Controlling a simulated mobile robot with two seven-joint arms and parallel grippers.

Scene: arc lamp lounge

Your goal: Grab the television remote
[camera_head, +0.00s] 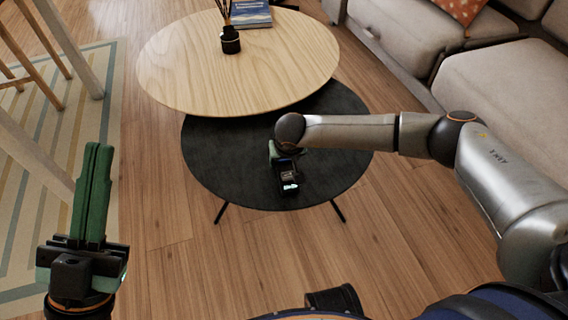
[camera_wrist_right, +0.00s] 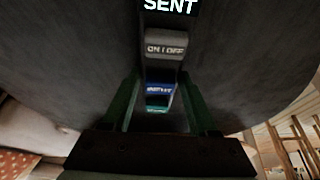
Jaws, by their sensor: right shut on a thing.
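The television remote (camera_head: 290,187) is a dark, narrow device with bright white lettering at its near end, at the black round table. In the right wrist view the remote (camera_wrist_right: 165,45) shows a grey "ON / OFF" part, a "SENT" label and a blue part. My right gripper (camera_head: 285,156) reaches down from the right, with its green fingers (camera_wrist_right: 160,92) on either side of the remote, shut on it. I cannot tell whether the remote touches the tabletop. My left gripper (camera_head: 97,148) is upright at the left, its green fingers together, empty and away from the tables.
The black round table (camera_head: 215,160) stands partly under a higher light wooden table (camera_head: 180,65). A dark reed-diffuser bottle (camera_head: 230,40) and a blue book (camera_head: 251,14) are on the wooden one. A beige sofa (camera_head: 490,80) is at right. A striped rug (camera_head: 110,85) lies at left.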

